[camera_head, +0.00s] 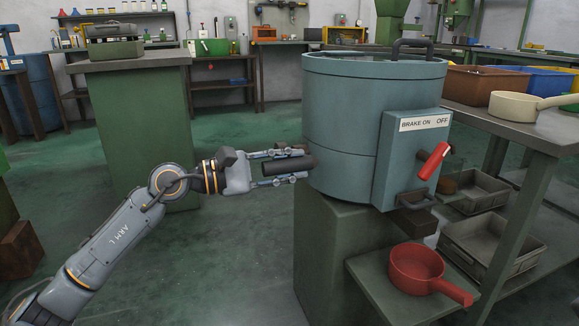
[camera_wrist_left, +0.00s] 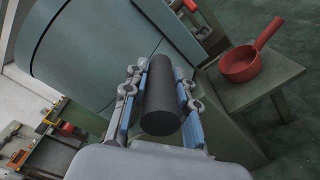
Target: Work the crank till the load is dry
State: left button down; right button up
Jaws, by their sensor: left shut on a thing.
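A blue-grey drum machine (camera_head: 340,120) stands on a green pedestal (camera_head: 335,250). My left gripper (camera_head: 291,163) is shut around a dark cylindrical handle (camera_head: 278,166) at the drum's left side. In the left wrist view the handle (camera_wrist_left: 163,95) lies between the gripper's fingers (camera_wrist_left: 162,100); the crank arm behind it is hidden. The box on the drum's front has a red brake lever (camera_head: 434,160), leaning up and right toward OFF on the label (camera_head: 425,123). A dark spout (camera_head: 416,200) sits below. The load inside the drum is hidden. My right gripper is not in view.
A red pan (camera_head: 416,264) stands on a low green shelf (camera_head: 370,283) below the spout. A bench (camera_head: 500,117) on the right holds a cream pan (camera_head: 522,106) and bins. Grey trays (camera_head: 490,241) sit underneath. The floor left of the pedestal is clear.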

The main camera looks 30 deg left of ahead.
pick_arm(q)
jog(key=c, duration=1.1)
grip_release()
jog(key=shift+o, duration=0.2)
jog(key=v, duration=1.2)
jog(key=shift+s, duration=0.1)
